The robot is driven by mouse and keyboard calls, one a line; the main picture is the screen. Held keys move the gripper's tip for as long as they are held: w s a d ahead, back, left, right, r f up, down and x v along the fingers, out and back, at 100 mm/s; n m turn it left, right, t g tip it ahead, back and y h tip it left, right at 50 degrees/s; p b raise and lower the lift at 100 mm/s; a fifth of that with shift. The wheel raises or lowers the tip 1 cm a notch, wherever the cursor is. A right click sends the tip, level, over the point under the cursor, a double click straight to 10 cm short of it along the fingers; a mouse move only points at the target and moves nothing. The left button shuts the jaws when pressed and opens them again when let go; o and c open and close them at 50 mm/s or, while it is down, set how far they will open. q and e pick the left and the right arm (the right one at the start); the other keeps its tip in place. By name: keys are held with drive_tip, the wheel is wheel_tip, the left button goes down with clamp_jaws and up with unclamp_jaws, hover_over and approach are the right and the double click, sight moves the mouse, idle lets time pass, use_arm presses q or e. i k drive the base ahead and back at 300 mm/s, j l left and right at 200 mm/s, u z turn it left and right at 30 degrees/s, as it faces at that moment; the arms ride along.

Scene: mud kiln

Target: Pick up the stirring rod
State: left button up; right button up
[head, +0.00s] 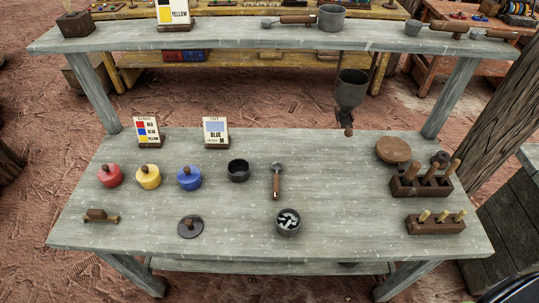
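I cannot tell for sure which item is the stirring rod. Several wooden-handled tools (452,166) stand tilted in a dark wooden rack (420,188) at the right of the grey table. A smaller rack (434,227) in front of it holds several short light-wood handles (442,216). A small scoop (277,180) with a wooden handle and dark metal head lies alone near the table's middle. Neither of my grippers is in view.
Red (110,175), yellow (148,176) and blue (189,178) lidded pots line the left. A black bowl (238,170) and a pot of dark and white pieces (288,222) stand centrally. A funnel (350,92) hangs below the raised shelf (250,38). The front middle-right is clear.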

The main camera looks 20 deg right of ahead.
sight(456, 164)
drive_tip(key=z, duration=1.9)
drive_tip(key=i+l+u, duration=0.15)
drive_tip(key=l, duration=0.15)
drive_tip(key=i+l+u, duration=0.1)
drive_tip(key=l, duration=0.15)
